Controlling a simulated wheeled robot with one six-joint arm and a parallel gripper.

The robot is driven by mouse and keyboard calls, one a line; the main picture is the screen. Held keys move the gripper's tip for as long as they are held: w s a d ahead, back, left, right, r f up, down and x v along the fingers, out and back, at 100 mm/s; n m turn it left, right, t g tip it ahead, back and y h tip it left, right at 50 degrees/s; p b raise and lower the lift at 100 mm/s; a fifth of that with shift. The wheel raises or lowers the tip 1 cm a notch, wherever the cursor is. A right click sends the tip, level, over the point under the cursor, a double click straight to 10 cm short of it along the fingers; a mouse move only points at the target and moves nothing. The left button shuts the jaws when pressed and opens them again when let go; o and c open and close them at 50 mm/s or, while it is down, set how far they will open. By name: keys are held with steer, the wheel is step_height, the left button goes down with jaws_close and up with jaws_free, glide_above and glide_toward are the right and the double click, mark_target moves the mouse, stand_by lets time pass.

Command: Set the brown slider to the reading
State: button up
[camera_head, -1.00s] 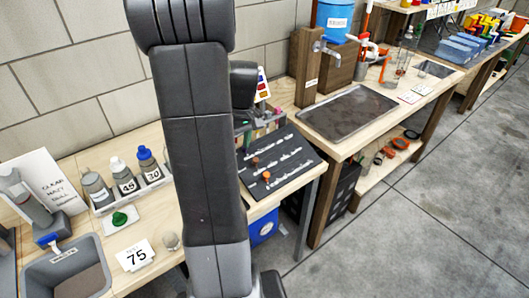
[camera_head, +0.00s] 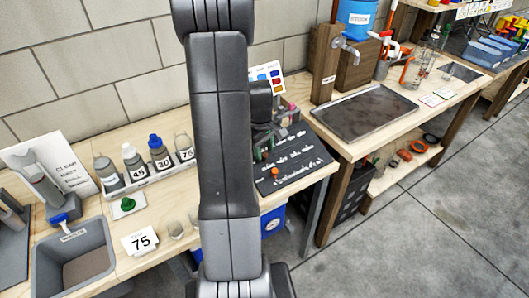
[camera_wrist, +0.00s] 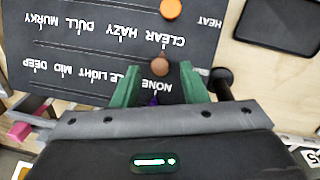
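The dark slider panel (camera_head: 300,166) lies on the bench with white word labels; it fills the upper left of the wrist view (camera_wrist: 60,65). The brown slider knob (camera_wrist: 160,64) sits close to the NONE end of its row. My gripper (camera_wrist: 160,68) is open above the panel, its green fingers on either side of the brown knob with gaps showing. In the head view my gripper (camera_head: 262,147) is partly behind my arm, and I cannot make out the brown knob. An orange knob (camera_wrist: 170,9) marks another row, also in the head view (camera_head: 275,172).
A purple piece (camera_wrist: 153,100) shows between the fingers. A "75" card (camera_head: 140,241), a rack of numbered bottles (camera_head: 146,180) and a grey bin (camera_head: 75,258) are to the left. A worded sign (camera_head: 55,160) stands behind. A dark tray (camera_head: 365,110) is right.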

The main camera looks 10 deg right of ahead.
mark_target(292, 148)
steer(key=shift+f, duration=1.05)
jaws_close()
steer(key=w+d, duration=0.1)
steer(key=d, duration=0.2)
steer(key=w+d, duration=0.1)
steer(key=d, duration=0.3)
steer(key=w+d, duration=0.2)
steer(key=d, duration=0.1)
steer(key=shift+d, duration=0.35)
jaws_free()
